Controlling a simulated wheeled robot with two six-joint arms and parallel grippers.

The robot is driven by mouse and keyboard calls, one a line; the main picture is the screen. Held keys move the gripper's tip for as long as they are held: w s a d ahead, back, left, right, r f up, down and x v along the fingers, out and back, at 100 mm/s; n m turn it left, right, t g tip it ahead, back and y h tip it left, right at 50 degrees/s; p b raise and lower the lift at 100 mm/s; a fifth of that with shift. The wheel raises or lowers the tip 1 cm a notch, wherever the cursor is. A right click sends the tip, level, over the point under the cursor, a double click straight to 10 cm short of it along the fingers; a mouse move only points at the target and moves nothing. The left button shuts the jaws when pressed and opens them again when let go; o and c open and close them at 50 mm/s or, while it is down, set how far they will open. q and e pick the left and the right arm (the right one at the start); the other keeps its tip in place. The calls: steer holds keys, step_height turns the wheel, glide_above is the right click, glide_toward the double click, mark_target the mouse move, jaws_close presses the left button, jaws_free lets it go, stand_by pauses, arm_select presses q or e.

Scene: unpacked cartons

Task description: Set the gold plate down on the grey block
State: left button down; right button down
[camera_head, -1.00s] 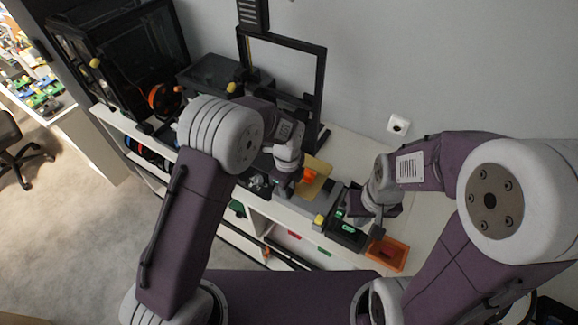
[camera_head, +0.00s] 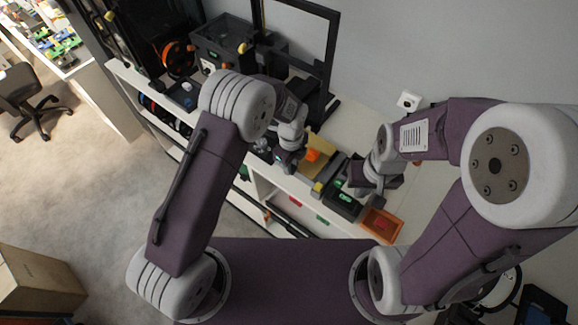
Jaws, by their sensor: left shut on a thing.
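The gold plate (camera_head: 320,143) is in the middle of the head view, over the white bench top, with a small orange piece (camera_head: 312,154) on it. My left gripper (camera_head: 286,160) is at the plate's left edge and shut on it; its fingertips are small and partly hidden. A grey block (camera_head: 334,168) shows just right of the plate, partly covered by it. I cannot tell whether plate and block touch. My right gripper (camera_head: 358,191) is right of the block, above a black bin; its fingers are too small to read.
A black bin with a green piece (camera_head: 343,205) and an orange bin (camera_head: 382,225) stand on the bench (camera_head: 410,211) to the right. A black printer frame (camera_head: 329,65) stands behind the plate. A cardboard box (camera_head: 38,281) is on the floor at lower left.

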arm_select(q)
steer(key=shift+w, duration=0.2)
steer(key=shift+d+r, duration=0.1)
steer(key=shift+d, duration=0.05)
steer(key=shift+s, duration=0.1)
stand_by(0.5)
steer(key=shift+f+b, duration=0.75)
steer(key=shift+f, duration=0.45)
steer(key=c, duration=1.1)
jaws_free()
steer(key=shift+o, duration=0.2)
steer(key=shift+r+p, duration=1.35)
steer(key=shift+r, duration=0.35)
steer(key=shift+f, duration=0.1)
